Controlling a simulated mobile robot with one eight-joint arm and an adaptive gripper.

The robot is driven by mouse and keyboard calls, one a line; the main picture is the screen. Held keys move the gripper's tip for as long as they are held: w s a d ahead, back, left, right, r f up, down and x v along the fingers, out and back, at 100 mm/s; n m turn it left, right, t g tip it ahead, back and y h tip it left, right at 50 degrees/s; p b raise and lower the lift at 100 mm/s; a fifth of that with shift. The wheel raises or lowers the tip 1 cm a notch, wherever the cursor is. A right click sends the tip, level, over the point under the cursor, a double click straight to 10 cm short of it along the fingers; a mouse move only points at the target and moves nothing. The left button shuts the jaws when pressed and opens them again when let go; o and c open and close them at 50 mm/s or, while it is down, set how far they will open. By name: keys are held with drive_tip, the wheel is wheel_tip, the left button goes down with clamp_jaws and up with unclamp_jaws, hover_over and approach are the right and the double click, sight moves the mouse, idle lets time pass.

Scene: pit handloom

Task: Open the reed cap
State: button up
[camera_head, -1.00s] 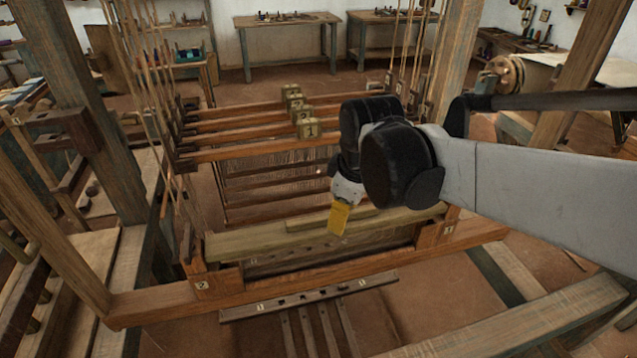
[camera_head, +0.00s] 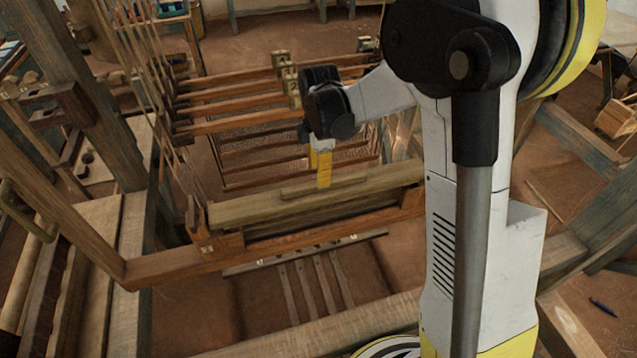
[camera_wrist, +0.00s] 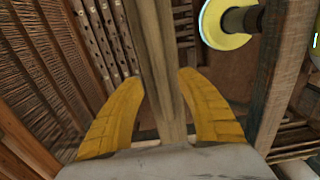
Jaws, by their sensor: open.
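The reed cap (camera_head: 246,211) is a pale greenish wooden beam lying along the top of the reddish batten frame (camera_head: 285,233), with a raised strip (camera_head: 353,179) along its middle. It looks seated, with no clear gap beneath. My gripper (camera_head: 323,184) points down at the raised strip, its yellow fingers overlapping it in the head view. In the wrist view my gripper (camera_wrist: 158,76) has its two yellow fingers spread, one on each side of a wooden bar (camera_wrist: 158,45) that looks like the cap's strip. Whether either finger touches it cannot be told.
Heddle shafts (camera_head: 235,122) with numbered blocks stand behind the cap, with cords (camera_head: 140,60) at left. A loom post (camera_head: 95,100) rises at left. Treadles (camera_head: 318,285) lie below the front. My arm hides the loom's right side.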

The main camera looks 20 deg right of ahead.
sight(325, 189)
drive_tip(key=shift+f, duration=2.35)
clamp_jaws()
